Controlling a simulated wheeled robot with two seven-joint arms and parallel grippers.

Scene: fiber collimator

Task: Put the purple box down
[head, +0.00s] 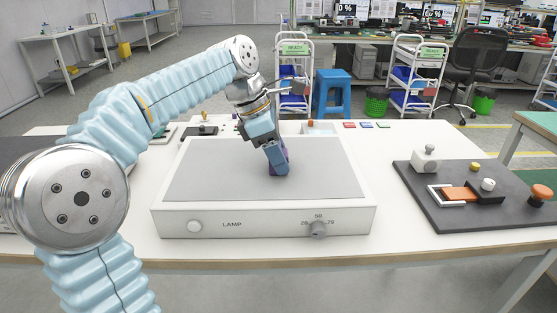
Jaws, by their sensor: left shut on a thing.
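My left gripper (272,155) comes down from above over the grey top of the lamp box (215,178), pointing downward. It is shut on the purple box (279,168), which is mostly hidden by the fingers; only a small part of it shows beside and between them. The purple box is at or just above the grey surface, right of its middle; I cannot tell whether it touches. My right gripper is not in view.
The lamp box has a white front with a knob (318,229) and stands on the white table (400,240). A dark board (470,215) with an orange block and knobs lies at the right. Small coloured pieces (366,125) lie behind. The grey top's left side is clear.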

